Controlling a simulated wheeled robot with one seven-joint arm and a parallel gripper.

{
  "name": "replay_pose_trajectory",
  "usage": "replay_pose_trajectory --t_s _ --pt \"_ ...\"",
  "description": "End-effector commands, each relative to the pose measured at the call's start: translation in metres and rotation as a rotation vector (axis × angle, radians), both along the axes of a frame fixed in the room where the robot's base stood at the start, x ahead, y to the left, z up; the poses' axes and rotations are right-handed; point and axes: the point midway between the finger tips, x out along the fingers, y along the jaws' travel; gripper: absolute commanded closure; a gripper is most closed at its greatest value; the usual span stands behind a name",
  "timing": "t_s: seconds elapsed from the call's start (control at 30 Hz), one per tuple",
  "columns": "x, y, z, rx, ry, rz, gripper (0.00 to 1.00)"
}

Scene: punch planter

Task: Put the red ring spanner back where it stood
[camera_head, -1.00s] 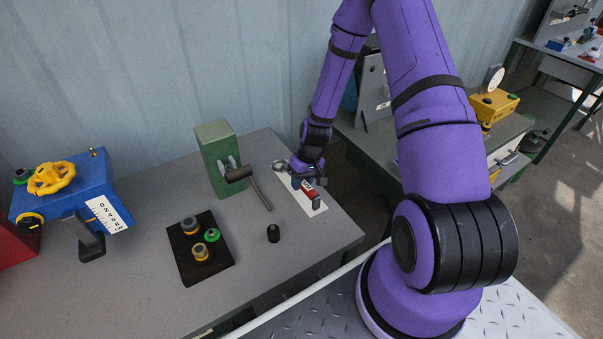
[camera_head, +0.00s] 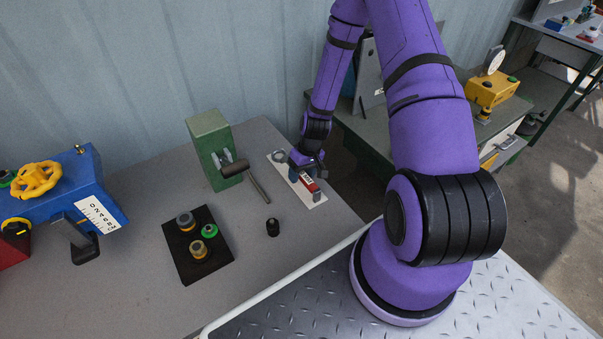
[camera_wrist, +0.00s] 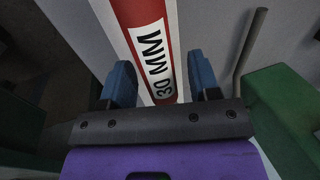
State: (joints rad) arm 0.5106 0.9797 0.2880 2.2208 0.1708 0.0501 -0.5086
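The red ring spanner (camera_head: 309,183) lies on a long white strip (camera_head: 318,203) on the grey bench. Its grey ring end (camera_head: 279,156) points toward the wall and its other end toward the bench's near right edge. My gripper (camera_head: 307,171) is low over the spanner, across the middle of its handle. In the wrist view, the red handle with its "30 MM" label (camera_wrist: 152,60) runs between the two blue fingertips of my gripper (camera_wrist: 161,78). Gaps show between the fingers and the handle, so the fingers look open. Exact finger height is hard to tell.
A green block (camera_head: 212,150) with a mallet (camera_head: 258,187) stands left of the strip. A black knob (camera_head: 272,228) and a black mat (camera_head: 190,271) with several fittings are nearer. A blue valve unit (camera_head: 88,180) is far left. Bare bench lies between them.

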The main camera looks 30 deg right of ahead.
Motion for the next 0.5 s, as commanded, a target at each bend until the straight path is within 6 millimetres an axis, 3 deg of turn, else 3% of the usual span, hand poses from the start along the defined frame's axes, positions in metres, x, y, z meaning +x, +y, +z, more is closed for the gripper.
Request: replay_pose_trajectory --t_s 0.23,0.5 --pt "0.0 0.0 -0.003 0.0 0.0 0.0 0.44" --pt "-0.001 -0.009 0.036 -0.002 -0.003 0.0 0.44"
